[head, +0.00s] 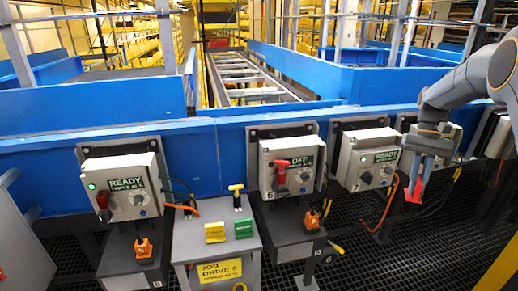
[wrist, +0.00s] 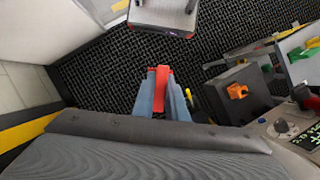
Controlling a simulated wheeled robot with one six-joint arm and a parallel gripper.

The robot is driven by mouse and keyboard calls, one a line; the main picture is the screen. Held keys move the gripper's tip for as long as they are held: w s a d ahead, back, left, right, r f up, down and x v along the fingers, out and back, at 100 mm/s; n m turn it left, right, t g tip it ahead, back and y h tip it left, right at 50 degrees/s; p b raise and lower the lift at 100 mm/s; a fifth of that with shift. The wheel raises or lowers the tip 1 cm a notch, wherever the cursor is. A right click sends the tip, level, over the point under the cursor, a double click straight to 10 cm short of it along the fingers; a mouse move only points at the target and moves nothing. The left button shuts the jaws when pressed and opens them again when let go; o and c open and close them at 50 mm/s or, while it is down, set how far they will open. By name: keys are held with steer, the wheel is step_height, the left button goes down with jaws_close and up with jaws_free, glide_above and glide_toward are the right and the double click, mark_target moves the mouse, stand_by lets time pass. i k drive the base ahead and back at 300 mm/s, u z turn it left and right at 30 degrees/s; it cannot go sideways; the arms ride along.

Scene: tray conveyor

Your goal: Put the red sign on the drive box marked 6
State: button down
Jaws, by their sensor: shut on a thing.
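My gripper (head: 416,178) is at the right of the head view, in front of the boxes on the right. It is shut on the red sign (head: 414,191), which hangs below the fingers, apart from any box. In the wrist view the red sign (wrist: 162,76) shows between the grey-blue fingers. The drive box marked 6 (head: 269,156) is a light grey box near the middle, left of my gripper. Its dark display reads OFF, and a red handle (head: 281,173) sits on its front, above the number.
A READY box (head: 122,170) stands left, and a READY box marked 7 (head: 368,157) is between box 6 and my gripper. A stand (head: 217,230) with yellow and green tags carries a JOB DRIVE 6 label. Orange items (head: 311,218) sit below the boxes; blue conveyor walls (head: 90,105) run behind.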

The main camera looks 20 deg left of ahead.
mark_target(299, 141)
steer(key=u, duration=1.2)
steer(key=i, duration=0.05)
